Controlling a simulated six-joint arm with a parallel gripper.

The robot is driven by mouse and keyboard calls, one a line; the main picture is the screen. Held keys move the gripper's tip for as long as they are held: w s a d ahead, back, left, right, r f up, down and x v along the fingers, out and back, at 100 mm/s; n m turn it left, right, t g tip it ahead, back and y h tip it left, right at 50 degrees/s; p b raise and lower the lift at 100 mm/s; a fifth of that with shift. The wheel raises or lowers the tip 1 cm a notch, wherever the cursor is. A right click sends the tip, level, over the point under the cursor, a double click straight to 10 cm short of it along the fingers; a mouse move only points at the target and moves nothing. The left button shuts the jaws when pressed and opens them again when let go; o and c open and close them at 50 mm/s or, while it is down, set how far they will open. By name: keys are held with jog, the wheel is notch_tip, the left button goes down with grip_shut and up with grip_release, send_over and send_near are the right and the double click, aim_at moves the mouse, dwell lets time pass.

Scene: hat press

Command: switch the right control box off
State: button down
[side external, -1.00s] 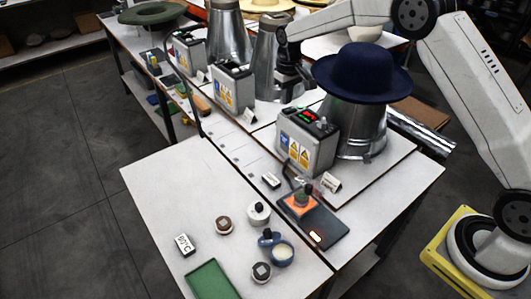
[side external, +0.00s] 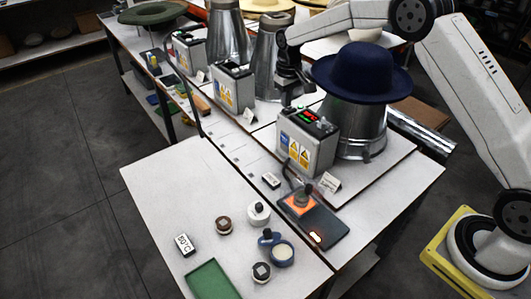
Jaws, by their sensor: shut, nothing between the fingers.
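The right control box (side external: 307,150) is the grey box nearest the camera, with blue and yellow labels on its front. Its top panel shows a lit red display and a small green light; the switch position is too small to tell. My gripper (side external: 287,103) is shut and empty. It points down behind the box's top, slightly to its left in the picture, and appears apart from it. The fingertips are small and dark, so their exact gap to the box cannot be told.
A navy hat (side external: 360,75) on a metal form (side external: 362,132) stands right beside the box. The middle control box (side external: 232,88) and another metal form (side external: 267,60) stand to the left. A dark pad with an orange patch (side external: 300,203) lies in front.

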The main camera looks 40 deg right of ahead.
aim_at(287, 110)
jog(key=shift+f, duration=0.8)
dwell(0.7)
jog(key=shift+r, duration=3.55)
jog(key=s+a+f+t, duration=0.1)
jog(key=s+f, duration=0.1)
jog(key=s, duration=1.2)
jog(key=s+a+f+t, duration=0.1)
jog(key=s+a+f, duration=0.1)
jog(key=s, duration=1.3)
jog(key=shift+s+a+t, duration=0.15)
jog(key=shift+t, duration=0.15)
jog(key=shift+f, duration=0.1)
